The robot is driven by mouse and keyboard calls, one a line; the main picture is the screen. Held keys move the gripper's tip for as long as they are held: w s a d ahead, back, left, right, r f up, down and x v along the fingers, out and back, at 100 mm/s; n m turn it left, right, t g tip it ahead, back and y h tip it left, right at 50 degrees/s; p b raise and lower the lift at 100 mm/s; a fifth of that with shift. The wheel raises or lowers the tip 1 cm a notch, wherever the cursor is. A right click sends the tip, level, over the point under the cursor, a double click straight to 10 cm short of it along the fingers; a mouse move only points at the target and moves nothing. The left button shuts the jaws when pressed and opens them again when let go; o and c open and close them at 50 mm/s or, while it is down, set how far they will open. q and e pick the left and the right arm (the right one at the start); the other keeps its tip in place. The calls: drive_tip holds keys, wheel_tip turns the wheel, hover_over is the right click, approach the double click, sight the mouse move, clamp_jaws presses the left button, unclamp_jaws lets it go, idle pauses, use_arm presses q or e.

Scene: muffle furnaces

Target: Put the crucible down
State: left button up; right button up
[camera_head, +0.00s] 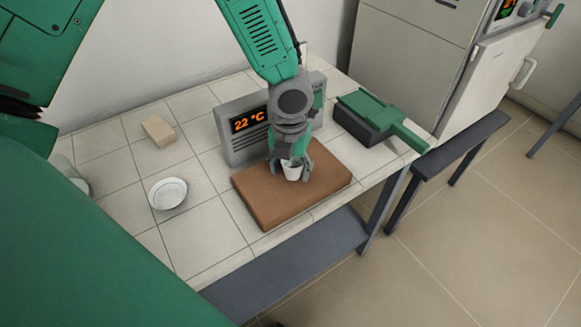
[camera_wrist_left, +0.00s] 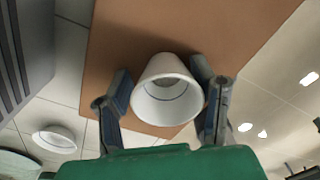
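A small white crucible (camera_head: 292,173) is upright at the brown board (camera_head: 262,205) on the tiled table. In the left wrist view the crucible (camera_wrist_left: 167,92) shows its open, empty mouth towards the camera, with the board (camera_wrist_left: 230,30) behind it. My left gripper (camera_head: 291,170) points down over the board, one finger on each side of the crucible. In the left wrist view the fingers of the gripper (camera_wrist_left: 166,95) look to be against its walls. I cannot tell whether its base touches the board. My right gripper is not in view.
A grey unit with a 22 °C display (camera_head: 244,130) stands just behind the board. A white dish (camera_head: 168,193) and a beige block (camera_head: 159,130) are on the left. A green-topped dark item (camera_head: 366,120) is on the right. A furnace (camera_head: 493,80) stands beyond.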

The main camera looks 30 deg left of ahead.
use_arm(q)
drive_tip(key=shift+d+r, duration=0.25)
drive_tip(key=shift+r, duration=0.15)
wheel_tip(320, 180, up, 12)
drive_tip(key=p, duration=0.2)
drive_tip(key=shift+f, duration=0.2)
